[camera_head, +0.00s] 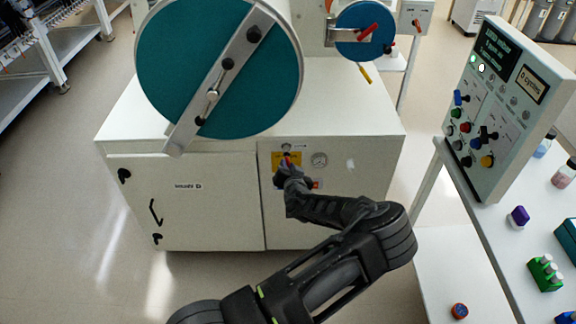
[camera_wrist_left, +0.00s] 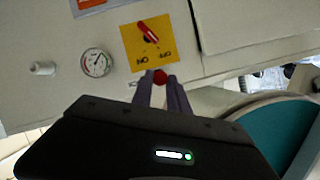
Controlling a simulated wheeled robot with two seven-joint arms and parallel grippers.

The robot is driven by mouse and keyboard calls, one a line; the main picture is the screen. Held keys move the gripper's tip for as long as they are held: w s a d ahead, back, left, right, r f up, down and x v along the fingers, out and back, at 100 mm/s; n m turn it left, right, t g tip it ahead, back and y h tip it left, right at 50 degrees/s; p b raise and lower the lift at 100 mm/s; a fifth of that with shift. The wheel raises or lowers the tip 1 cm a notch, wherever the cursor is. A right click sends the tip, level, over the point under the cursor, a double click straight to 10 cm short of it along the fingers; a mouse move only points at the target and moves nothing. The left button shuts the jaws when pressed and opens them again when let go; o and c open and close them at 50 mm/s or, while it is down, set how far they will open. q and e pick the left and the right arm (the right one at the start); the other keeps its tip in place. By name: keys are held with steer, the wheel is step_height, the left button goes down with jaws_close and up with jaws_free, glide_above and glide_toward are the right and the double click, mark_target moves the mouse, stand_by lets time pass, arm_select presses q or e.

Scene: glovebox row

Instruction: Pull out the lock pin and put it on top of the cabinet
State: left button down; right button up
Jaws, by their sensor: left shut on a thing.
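The off-white cabinet (camera_head: 225,225) stands in front of me, with its top (camera_head: 340,105) beside the large round teal door. My left gripper (camera_head: 283,172) reaches the upper right of the cabinet's front panel. In the wrist view its fingers (camera_wrist_left: 160,88) are shut on a small red-ended thing, the lock pin (camera_wrist_left: 160,76). The pin is mostly hidden by the fingers, and I cannot tell whether it is still in its hole. A small round fitting (camera_head: 286,146) shows just above the yellow switch plate (camera_head: 281,158). My right gripper is out of view.
The yellow plate bears a red switch (camera_wrist_left: 147,31), with a gauge (camera_wrist_left: 97,62) and a pale knob (camera_wrist_left: 42,68) nearby. The teal door (camera_head: 165,60) has a diagonal bar. A control panel (camera_head: 510,120) stands on the right bench.

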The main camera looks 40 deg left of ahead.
arm_select(q)
steer(key=shift+s+d, duration=1.1)
steer(key=shift+s, duration=0.25)
stand_by(0.6)
steer(key=shift+s+d+p, duration=0.2)
steer(key=shift+s+d, duration=0.55)
steer(key=shift+s, duration=0.25)
steer(key=shift+s+d+p, duration=0.15)
steer(key=shift+s+d, duration=0.55)
steer(key=shift+s, duration=0.25)
steer(key=w+d+r+m+t+h, duration=0.2)
steer(key=d+r+m+h, duration=0.2)
steer(key=d+r, duration=0.5)
steer(key=w+d+r+m+t+h, duration=0.2)
steer(key=d+r+m+h, duration=0.3)
steer(key=d+r, duration=0.5)
steer(key=w+d, duration=0.1)
steer(key=d, duration=0.2)
steer(key=shift+d+h, duration=0.25)
steer(key=shift+h, duration=0.15)
steer(key=shift+r, duration=0.1)
